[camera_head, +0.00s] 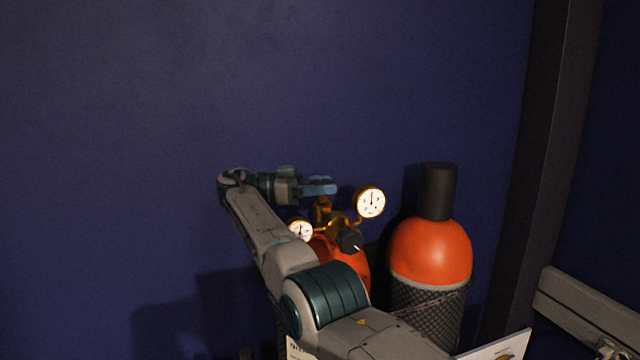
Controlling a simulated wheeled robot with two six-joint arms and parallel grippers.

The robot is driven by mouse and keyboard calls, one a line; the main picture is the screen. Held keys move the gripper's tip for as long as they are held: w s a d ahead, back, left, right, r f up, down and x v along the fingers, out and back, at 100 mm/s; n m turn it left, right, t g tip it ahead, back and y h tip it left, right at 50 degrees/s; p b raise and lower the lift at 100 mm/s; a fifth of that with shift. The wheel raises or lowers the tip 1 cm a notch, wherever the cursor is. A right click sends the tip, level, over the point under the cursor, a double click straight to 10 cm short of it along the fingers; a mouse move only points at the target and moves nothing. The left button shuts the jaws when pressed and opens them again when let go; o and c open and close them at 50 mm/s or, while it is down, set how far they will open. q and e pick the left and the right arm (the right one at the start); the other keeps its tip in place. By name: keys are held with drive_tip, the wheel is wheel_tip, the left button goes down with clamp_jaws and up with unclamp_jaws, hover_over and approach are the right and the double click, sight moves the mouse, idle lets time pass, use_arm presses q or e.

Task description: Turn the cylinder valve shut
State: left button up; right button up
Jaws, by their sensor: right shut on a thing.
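The orange gas cylinder (359,271) stands behind my right arm, which hides much of it. A brass valve and regulator (338,221) sit on its top, with two white-faced gauges, an upper right one (370,202) and a lower left one (300,230), and a black knob (350,240). My right gripper (325,186) reaches in from the left above the brass valve, its blue fingers shut on the valve's top. The handwheel itself is hidden by the fingers. My left gripper is out of view.
A second orange cylinder (430,252) with a black cap (438,190) and dark netting stands to the right. A dark post (545,150) and a grey rail (585,310) are at the right. The blue wall (200,90) is behind; the space above is clear.

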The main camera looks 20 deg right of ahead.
drive_tip(key=shift+f, duration=0.15)
drive_tip(key=o, duration=0.7)
drive_tip(key=shift+o, duration=1.3)
drive_tip(key=shift+d, duration=0.25)
